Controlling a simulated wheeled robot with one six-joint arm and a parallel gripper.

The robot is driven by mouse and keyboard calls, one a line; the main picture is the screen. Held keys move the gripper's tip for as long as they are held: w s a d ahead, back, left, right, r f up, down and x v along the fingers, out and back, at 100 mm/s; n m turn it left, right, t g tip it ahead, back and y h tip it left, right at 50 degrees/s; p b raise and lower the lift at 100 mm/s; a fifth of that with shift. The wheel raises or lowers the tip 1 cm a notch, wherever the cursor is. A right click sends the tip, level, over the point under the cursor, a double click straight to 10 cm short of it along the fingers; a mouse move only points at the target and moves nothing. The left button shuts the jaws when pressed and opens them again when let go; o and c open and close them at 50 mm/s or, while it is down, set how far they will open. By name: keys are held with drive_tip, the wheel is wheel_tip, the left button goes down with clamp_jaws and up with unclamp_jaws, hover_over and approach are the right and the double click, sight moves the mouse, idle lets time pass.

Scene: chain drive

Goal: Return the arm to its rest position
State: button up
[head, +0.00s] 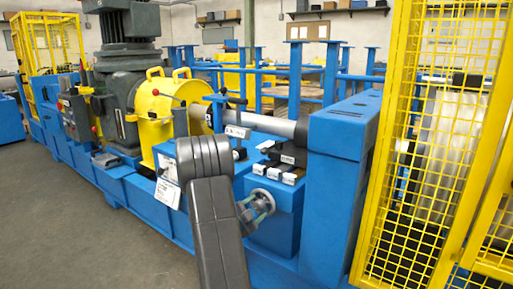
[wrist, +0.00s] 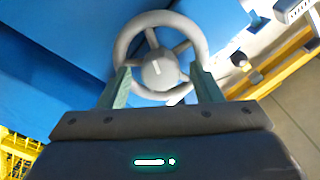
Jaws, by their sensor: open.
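My grey arm (head: 212,205) rises in the middle of the head view and bends down toward the front of the blue machine. In the wrist view my gripper (wrist: 162,82) is open, with its two greenish fingers apart. A grey handwheel (wrist: 160,20) with spokes and a round hub (wrist: 160,69) lies just ahead of them. The fingertips are at the left and right of its lower rim; I cannot tell if they touch it. In the head view the handwheel (head: 262,203) is small and partly hidden by my gripper (head: 256,208).
The blue machine bed (head: 150,208) runs along the back left. A blue post (head: 341,190) and a yellow mesh guard (head: 435,170) stand at right. A yellow cover (head: 160,105) and a steel shaft (head: 275,125) sit above the bed. The grey floor (head: 60,220) at left is clear.

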idle(0.4)
drive_tip(key=p+v, duration=0.3)
drive_tip(key=v, duration=1.1)
drive_tip(key=b+x, duration=0.2)
drive_tip(key=x, duration=1.2)
drive_tip(key=shift+r+b, duration=0.2)
drive_tip(key=shift+b, duration=0.2)
drive_tip(key=shift+r+n+p, duration=0.1)
drive_tip(key=shift+n+p, duration=0.7)
drive_tip(key=shift+p, duration=0.25)
drive_tip(key=n+p, duration=0.6)
drive_tip(key=p, duration=0.2)
drive_tip(key=shift+a+n, duration=0.1)
drive_tip(key=shift+n, duration=0.2)
drive_tip(key=p+v, duration=0.1)
drive_tip(key=v, duration=1.2)
drive_tip(key=shift+f, duration=0.25)
